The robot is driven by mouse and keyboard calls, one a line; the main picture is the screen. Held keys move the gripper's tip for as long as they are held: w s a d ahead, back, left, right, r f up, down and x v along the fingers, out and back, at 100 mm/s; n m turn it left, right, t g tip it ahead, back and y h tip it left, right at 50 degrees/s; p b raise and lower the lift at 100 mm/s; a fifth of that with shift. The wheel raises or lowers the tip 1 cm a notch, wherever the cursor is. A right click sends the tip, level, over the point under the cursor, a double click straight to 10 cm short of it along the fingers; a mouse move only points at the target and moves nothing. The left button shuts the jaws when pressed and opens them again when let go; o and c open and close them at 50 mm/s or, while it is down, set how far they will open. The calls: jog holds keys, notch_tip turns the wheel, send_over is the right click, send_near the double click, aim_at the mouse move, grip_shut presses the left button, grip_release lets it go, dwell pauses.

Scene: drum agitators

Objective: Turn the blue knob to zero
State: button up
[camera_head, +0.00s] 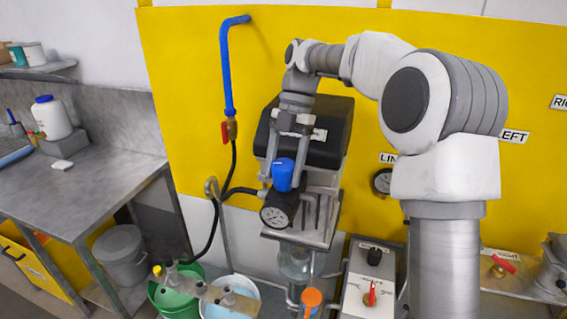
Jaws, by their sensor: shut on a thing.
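The blue knob (283,175) sits on top of a dark regulator body in the middle of the view. A round white-faced gauge (274,217) is on the front of that body; its needle is too small to read. My gripper (284,168) comes down from above with one finger on each side of the blue knob and is shut on it. The knob's markings and its zero position cannot be made out.
A black box (325,135) stands close behind my gripper. A blue pipe (226,70) with a red valve handle (225,132) runs down the yellow panel. A control box (368,285) with a red switch and an orange knob (312,297) are below.

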aim_at(284, 162)
jog(key=shift+n+h, duration=0.3)
jog(key=shift+n, duration=0.7)
jog(key=o, duration=1.3)
jog(key=shift+o, duration=0.2)
jog(key=shift+v, duration=3.75)
